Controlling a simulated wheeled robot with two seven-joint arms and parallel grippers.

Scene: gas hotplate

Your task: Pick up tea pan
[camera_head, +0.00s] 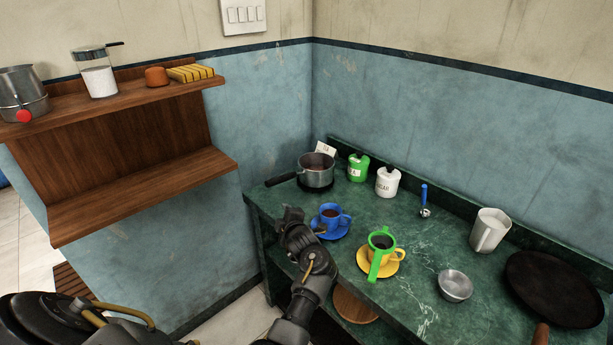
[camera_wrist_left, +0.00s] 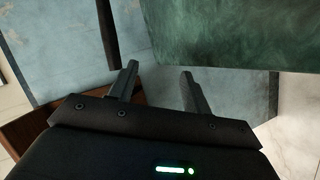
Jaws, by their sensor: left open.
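The tea pan (camera_head: 316,172) is a metal saucepan with brown liquid in it. It stands upright at the far left corner of the green counter, in the head view. Its dark handle (camera_head: 281,179) points left, to the counter's edge. My left gripper (camera_head: 291,214) is below and nearer than the pan, by the counter's left edge, apart from it. In the left wrist view the two fingers (camera_wrist_left: 158,85) are spread with nothing between them. A dark bar (camera_wrist_left: 107,35) there may be the handle; I cannot tell for sure. My right gripper is out of view.
A blue cup (camera_head: 330,217) on a saucer stands close right of my gripper. A yellow cup (camera_head: 392,256) with a green strainer stands nearer. Green (camera_head: 358,168) and white (camera_head: 388,182) jars are right of the pan. The wooden shelf (camera_head: 150,195) is to the left.

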